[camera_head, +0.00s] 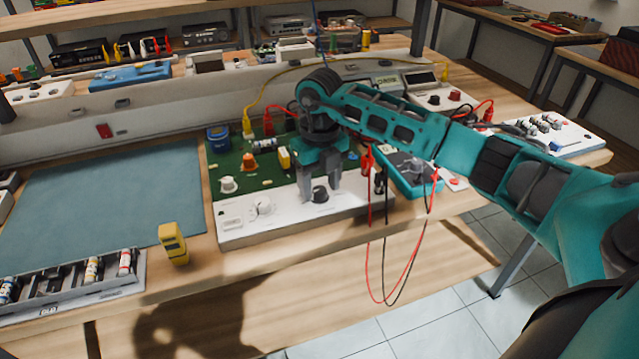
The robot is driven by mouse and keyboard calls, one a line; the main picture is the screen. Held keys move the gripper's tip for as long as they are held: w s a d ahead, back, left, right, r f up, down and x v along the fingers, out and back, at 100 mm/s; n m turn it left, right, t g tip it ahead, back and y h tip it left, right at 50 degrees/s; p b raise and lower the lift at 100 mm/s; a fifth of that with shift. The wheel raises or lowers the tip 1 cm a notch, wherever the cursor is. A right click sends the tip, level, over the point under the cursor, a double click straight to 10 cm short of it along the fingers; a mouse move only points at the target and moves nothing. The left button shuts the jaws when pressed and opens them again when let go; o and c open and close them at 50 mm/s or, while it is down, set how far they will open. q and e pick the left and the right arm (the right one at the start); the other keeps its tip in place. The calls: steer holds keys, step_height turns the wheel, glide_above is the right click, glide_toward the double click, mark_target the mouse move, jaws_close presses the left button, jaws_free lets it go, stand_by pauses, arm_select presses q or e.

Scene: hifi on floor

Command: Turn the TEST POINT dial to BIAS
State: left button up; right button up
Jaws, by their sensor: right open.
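A white panel (236,229) forms the front of a green circuit board on the bench. The lettering is too small to read, so I cannot tell which one is marked TEST POINT or where BIAS is. My left gripper is not in view.
Red and black leads (370,262) hang over the bench edge from near a blue meter (408,174). A yellow tool (173,243) stands left of the panel, near a grey parts tray (75,293). A blue-grey mat (115,200) is clear.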

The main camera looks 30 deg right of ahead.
steer(key=shift+f, duration=0.15)
steer(key=shift+c, duration=0.3)
steer(key=c, duration=1)
steer(key=m+p, duration=0.1)
steer(key=m, duration=0.2)
steer(key=shift+r+m+p, duration=0.2)
steer(key=shift+m+p, duration=0.1)
steer(key=shift+p, duration=0.1)
steer(key=shift+f+m+p, duration=0.1)
steer(key=shift+m+p, duration=0.75)
steer(key=shift+m, duration=1.15)
steer(key=o, duration=1.1)
steer(key=shift+c, duration=0.2)
